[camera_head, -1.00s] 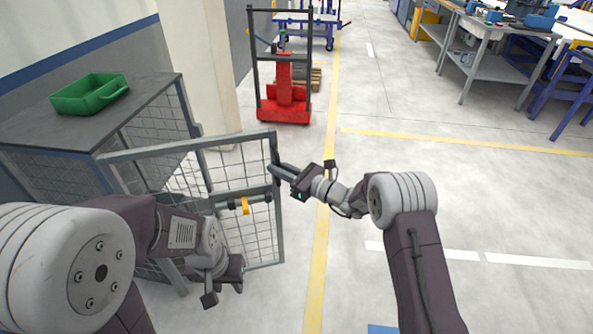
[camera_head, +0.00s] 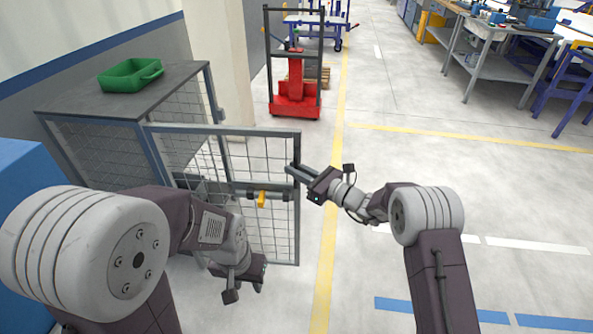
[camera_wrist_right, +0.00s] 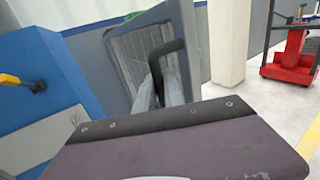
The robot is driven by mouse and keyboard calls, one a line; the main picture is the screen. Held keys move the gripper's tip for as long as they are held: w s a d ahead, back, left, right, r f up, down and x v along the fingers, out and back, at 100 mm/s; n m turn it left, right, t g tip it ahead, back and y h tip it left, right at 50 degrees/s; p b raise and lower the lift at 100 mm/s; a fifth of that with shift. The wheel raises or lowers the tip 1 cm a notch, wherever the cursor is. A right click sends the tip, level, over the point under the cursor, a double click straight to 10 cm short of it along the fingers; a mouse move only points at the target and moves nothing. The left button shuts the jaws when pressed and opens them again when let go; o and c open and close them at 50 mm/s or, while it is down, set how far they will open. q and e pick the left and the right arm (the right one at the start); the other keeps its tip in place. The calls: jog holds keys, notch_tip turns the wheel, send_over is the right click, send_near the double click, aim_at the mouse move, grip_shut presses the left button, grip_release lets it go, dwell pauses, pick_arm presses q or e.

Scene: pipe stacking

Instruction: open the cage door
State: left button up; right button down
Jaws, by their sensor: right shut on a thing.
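The cage door (camera_head: 225,131), a grey metal frame with wire mesh, stands swung out from the grey-topped mesh cage (camera_head: 150,85). A latch bar with a yellow piece (camera_head: 261,199) crosses the door. My right gripper (camera_head: 291,172) is shut at the door's free upright edge; its long fingers reach it from the right, and the exact part held is hard to see. In the right wrist view a black bent bar (camera_wrist_right: 167,50) rises beyond the dark gripper body, which hides the contact. My left gripper (camera_head: 245,284) hangs low in front of the door; its jaw opening is unclear.
A green bin (camera_head: 131,75) sits on the cage top. A blue cabinet (camera_head: 18,165) stands at the left. A red stacker (camera_head: 296,100) stands behind the door, near a pale pillar. Workbenches (camera_head: 500,55) are far right. The floor right of my right arm is clear.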

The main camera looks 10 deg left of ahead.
jog(key=shift+r, duration=0.1)
jog(key=c, duration=1.5)
grip_release()
jog(key=shift+o, duration=0.2)
jog(key=p+v, duration=0.1)
jog(key=v, duration=0.8)
jog(key=shift+p, duration=0.4)
